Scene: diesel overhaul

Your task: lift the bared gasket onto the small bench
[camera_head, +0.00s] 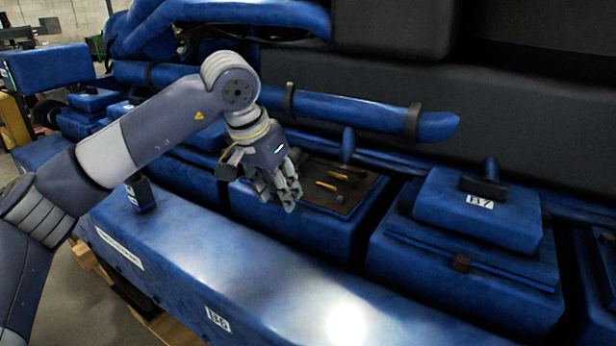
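My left arm comes in from the left, and its gripper (277,192) points down over the left edge of an uncovered blue engine unit (305,225). Its fingers are close together, and I cannot tell whether they are open or shut. They hide part of the unit's left side. On top of the unit is a flat dark-brown surface (362,190), which may be the bared gasket. Small yellowish pieces (326,186) and dark pieces lie on it. The small bench cannot be made out. My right gripper is not in view.
A covered blue unit marked B7 (470,215) stands to the right. A long blue ledge marked B6 (250,285) runs along the front. A blue pipe (375,115) crosses behind the units.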

